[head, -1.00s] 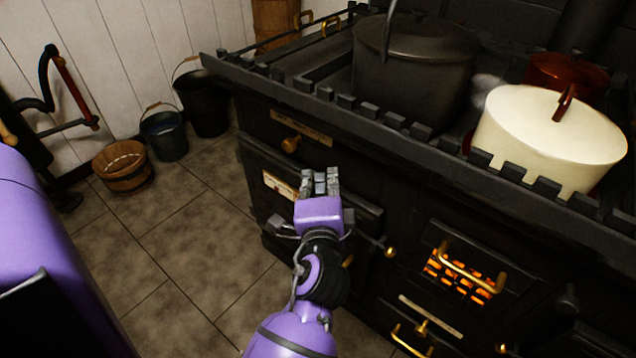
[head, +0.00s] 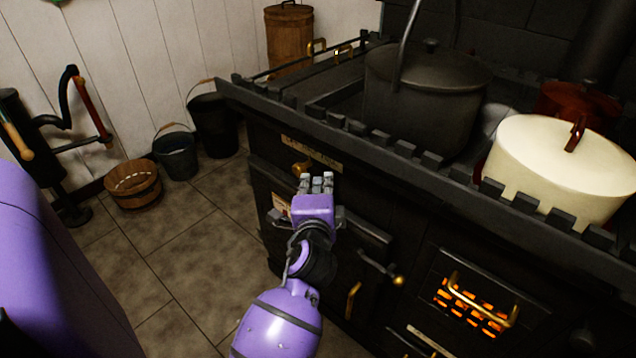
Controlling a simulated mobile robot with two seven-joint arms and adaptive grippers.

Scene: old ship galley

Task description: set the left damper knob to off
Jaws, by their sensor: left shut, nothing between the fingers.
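The left damper knob (head: 301,168) is a small brass knob on the dark front of the stove, below the railed top edge. A pale label plate (head: 318,156) lies behind and to the right of it; its lettering is too small to read. My left gripper (head: 316,180) is shut and empty, with its fingertips just below and right of the knob in the picture. I cannot tell whether they touch it. The fingers hide part of the front near the knob. My right gripper is not in view.
The black stove (head: 400,168) has a raised rail. A dark pot (head: 425,95) and a cream pot (head: 560,170) stand on top. A brass-knobbed latch (head: 398,281) and a glowing grate (head: 470,308) are at lower right. Buckets (head: 178,158) stand on the floor at left.

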